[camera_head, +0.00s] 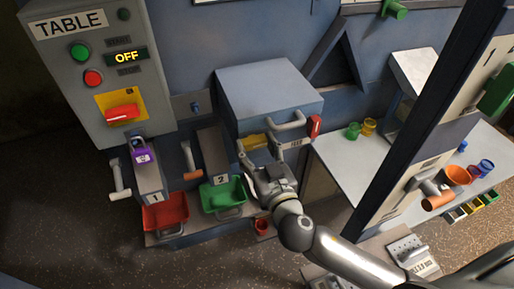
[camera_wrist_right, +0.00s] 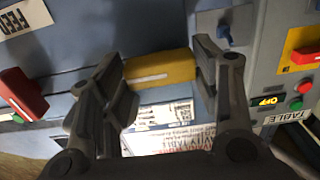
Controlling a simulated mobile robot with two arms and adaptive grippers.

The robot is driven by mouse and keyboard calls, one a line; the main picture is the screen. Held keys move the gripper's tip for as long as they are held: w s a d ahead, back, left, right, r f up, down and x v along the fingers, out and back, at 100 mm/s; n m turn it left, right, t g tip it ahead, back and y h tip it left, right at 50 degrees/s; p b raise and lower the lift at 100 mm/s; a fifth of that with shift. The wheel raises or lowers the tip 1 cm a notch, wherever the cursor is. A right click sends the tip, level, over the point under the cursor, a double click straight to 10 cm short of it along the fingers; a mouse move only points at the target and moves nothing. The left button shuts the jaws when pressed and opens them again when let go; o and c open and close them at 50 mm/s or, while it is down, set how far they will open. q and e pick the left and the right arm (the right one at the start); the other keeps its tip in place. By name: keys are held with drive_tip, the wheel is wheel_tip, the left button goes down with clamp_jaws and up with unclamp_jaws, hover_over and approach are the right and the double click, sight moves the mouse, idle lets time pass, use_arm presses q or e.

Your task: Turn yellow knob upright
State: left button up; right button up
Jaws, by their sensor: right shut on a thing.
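The yellow knob (camera_head: 252,142) is on the front of the blue-grey box, below its lid, in the head view. It lies lengthwise sideways, not upright. In the right wrist view the yellow knob (camera_wrist_right: 160,72) shows between the fingers, with a pale line along it. My right gripper (camera_head: 260,158) reaches up from below and is shut on the knob, with one finger at each end. The fingers partly cover the knob's ends. It also shows in the right wrist view (camera_wrist_right: 166,80). My left gripper is not in view.
A red handle (camera_head: 314,126) and a pale bar handle (camera_head: 286,121) are close to the right of the knob. Below are a green tray (camera_head: 222,195) and a red tray (camera_head: 165,212). A dark post (camera_head: 420,125) stands right of my arm. The TABLE panel (camera_head: 70,55) reads OFF.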

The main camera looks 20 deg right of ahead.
drive_tip(key=shift+n, duration=1.7)
drive_tip(key=n, duration=0.4)
drive_tip(key=shift+p, duration=0.3)
drive_tip(key=n+p, duration=0.1)
drive_tip(key=n, duration=0.4)
drive_tip(key=shift+r+n, duration=0.1)
drive_tip(key=shift+n, duration=0.3)
drive_tip(key=shift+n+p, duration=0.95)
drive_tip(key=shift+n, duration=1.35)
drive_tip(key=o, duration=1)
